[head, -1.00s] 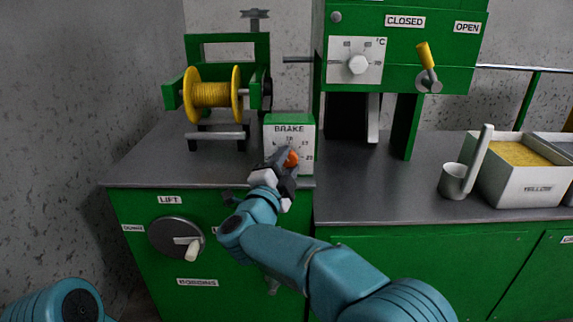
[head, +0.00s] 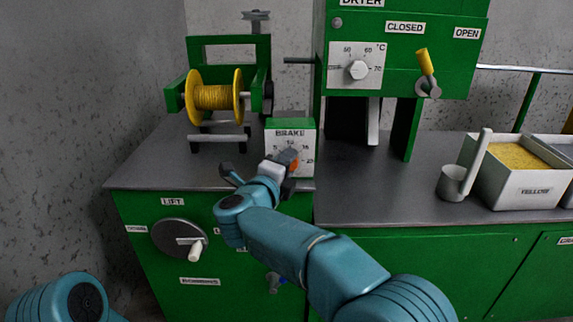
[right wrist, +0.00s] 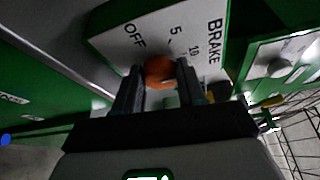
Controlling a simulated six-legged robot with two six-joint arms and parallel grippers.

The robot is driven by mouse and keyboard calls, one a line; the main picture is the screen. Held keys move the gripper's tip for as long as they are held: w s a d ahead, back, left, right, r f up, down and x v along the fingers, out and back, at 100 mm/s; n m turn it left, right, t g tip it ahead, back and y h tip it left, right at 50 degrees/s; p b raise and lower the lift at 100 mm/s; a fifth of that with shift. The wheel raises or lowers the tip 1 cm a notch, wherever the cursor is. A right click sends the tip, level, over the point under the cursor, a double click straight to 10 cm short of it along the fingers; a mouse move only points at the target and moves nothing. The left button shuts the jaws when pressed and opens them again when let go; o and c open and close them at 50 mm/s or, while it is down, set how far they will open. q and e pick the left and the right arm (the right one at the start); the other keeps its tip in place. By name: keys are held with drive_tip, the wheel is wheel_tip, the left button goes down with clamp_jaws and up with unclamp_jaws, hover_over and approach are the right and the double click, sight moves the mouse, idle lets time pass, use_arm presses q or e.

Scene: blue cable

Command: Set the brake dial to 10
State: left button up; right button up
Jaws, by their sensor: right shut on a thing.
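The brake box (head: 304,145) is white-faced with a green top and stands on the bench. Its dial knob (head: 294,165) is orange and mostly covered by my right gripper (head: 288,170). In the right wrist view the knob (right wrist: 160,71) sits between the two dark fingers of my right gripper (right wrist: 158,84), which is shut on it. OFF, 5, 10 and BRAKE are readable on the box face (right wrist: 150,35) there. The knob's pointer is hidden, so its exact setting cannot be told. My left gripper is out of view.
A yellow cable spool (head: 213,97) stands behind and left of the brake box. The green dryer (head: 400,50) rises at the right. A lift wheel (head: 178,239) is on the cabinet front below. A white bin (head: 530,190) and a cup (head: 453,183) stand farther right.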

idle(0.4)
drive_tip(key=o, duration=1.1)
drive_tip(key=shift+c, duration=0.2)
